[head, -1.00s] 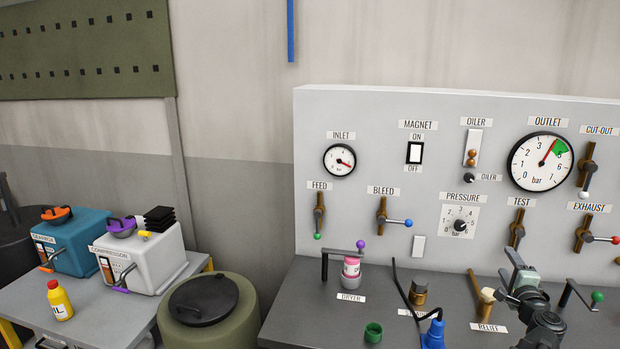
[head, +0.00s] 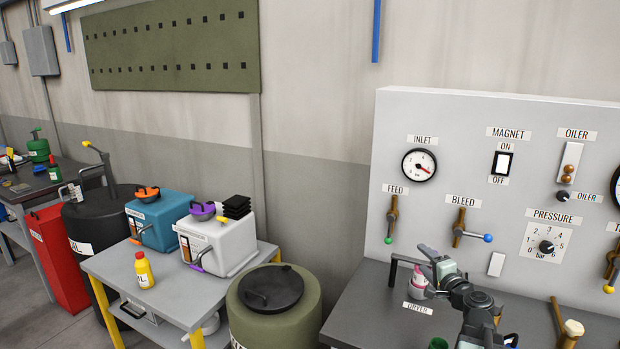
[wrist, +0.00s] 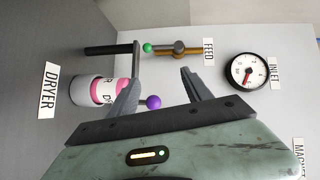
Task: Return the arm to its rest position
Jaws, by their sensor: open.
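My gripper (head: 430,262) is in the air over the bench in front of the panel in the head view, bent toward the dryer. It also shows in the wrist view (wrist: 161,74), its two fingers spread apart with nothing between them. The pink and white dryer canister (wrist: 107,92) stands behind the left finger, which hides part of it. In the head view the dryer (head: 417,281) is partly covered by the gripper. A purple ball knob (wrist: 153,102) shows between the fingers.
The panel carries the inlet gauge (head: 419,165), feed lever (head: 392,215) and bleed lever (head: 460,228). An olive drum (head: 310,310) stands left of the bench. A side table (head: 180,300) holds teal and white boxes and a yellow bottle.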

